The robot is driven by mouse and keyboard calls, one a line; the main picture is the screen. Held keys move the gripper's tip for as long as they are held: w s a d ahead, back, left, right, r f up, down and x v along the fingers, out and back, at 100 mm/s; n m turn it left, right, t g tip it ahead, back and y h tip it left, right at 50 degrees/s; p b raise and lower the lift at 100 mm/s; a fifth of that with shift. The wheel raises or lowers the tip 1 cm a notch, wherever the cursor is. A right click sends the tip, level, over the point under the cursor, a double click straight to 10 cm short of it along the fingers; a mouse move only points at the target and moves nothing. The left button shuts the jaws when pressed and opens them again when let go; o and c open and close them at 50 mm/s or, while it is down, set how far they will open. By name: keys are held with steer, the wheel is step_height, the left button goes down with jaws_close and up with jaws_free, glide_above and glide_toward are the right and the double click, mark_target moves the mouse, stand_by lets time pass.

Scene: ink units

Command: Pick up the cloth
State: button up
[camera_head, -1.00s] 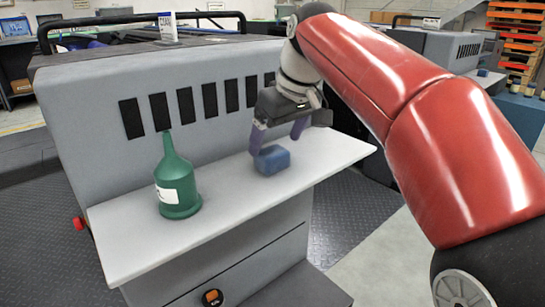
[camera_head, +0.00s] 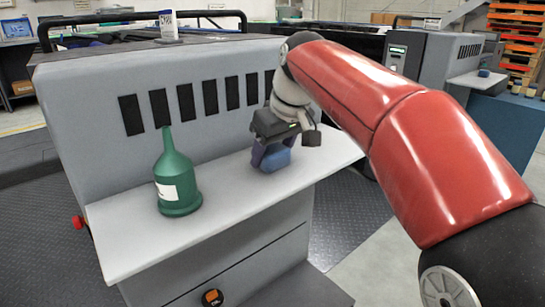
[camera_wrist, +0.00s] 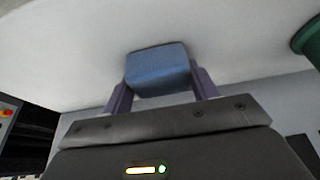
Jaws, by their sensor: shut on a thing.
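The cloth is a blue, folded block (camera_head: 275,158) on the right part of the white shelf (camera_head: 130,237). It also shows in the wrist view (camera_wrist: 158,70), between the two purple fingers. My gripper (camera_head: 270,154) reaches down to it from above and is shut on it, one finger on each side. In the wrist view my gripper (camera_wrist: 160,88) shows the fingers against the cloth's sides. The cloth appears to be at the shelf surface; I cannot tell whether it is lifted at all.
A green bottle with a narrow neck (camera_head: 177,185) stands upright on the shelf to the left of the cloth. The grey machine panel with black slots (camera_head: 215,125) rises behind the shelf. The shelf is clear between bottle and cloth.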

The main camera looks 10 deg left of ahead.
mark_target(272, 147)
steer(key=shift+r, duration=0.1)
step_height(272, 147, up, 20)
steer(key=p, duration=0.7)
steer(key=o, duration=0.3)
steer(key=shift+c, duration=1.2)
steer(key=shift+s, duration=0.1)
